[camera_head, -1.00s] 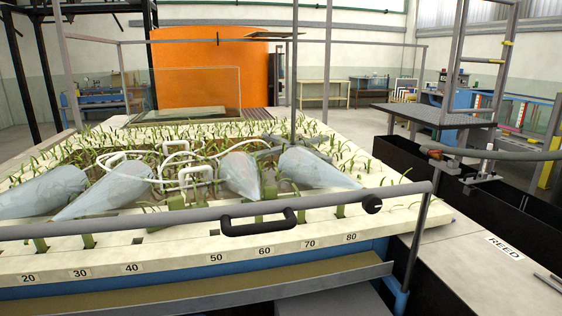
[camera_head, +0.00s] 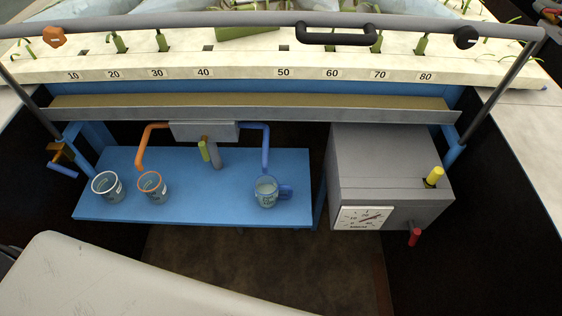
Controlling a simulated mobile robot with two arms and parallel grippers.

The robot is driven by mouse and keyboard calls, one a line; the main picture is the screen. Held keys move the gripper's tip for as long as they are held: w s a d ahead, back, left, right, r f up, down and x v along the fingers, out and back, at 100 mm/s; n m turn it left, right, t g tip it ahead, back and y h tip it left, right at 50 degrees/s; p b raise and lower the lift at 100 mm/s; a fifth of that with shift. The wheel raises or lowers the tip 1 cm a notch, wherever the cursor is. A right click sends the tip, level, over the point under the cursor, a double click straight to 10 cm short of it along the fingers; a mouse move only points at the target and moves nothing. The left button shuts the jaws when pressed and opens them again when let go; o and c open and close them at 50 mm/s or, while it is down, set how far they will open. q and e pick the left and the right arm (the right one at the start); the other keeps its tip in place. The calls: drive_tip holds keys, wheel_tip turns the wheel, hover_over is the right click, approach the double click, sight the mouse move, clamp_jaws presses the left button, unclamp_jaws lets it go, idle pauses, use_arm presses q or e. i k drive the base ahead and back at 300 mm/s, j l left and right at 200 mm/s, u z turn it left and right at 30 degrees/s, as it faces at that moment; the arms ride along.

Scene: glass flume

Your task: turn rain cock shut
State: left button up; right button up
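No label marks a rain cock, and I cannot tell which handle it is. A yellow handle (camera_head: 433,177) stands up at the right side of a grey box (camera_head: 375,165), and a red handle (camera_head: 414,237) hangs below its front right. A yellow-green lever (camera_head: 204,151) points down under a grey block (camera_head: 204,131) with an orange and a blue spout. An orange knob (camera_head: 54,37) and a black knob (camera_head: 465,37) sit on the grey rail. A small orange-brown fitting (camera_head: 61,152) is at far left. Neither of my grippers is in view.
A dial (camera_head: 362,218) is on the grey box's front. A rail (camera_head: 230,19) with a black handle (camera_head: 338,39) runs above the numbered ledge (camera_head: 245,73).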

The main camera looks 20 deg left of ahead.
sight(53, 164)
drive_tip(key=u, duration=0.5)
drive_tip(key=j+u, duration=0.15)
drive_tip(key=u, duration=0.35)
drive_tip(key=k+j+u, duration=0.1)
drive_tip(key=u, duration=0.4)
drive_tip(key=j+u, duration=0.1)
drive_tip(key=u, duration=0.35)
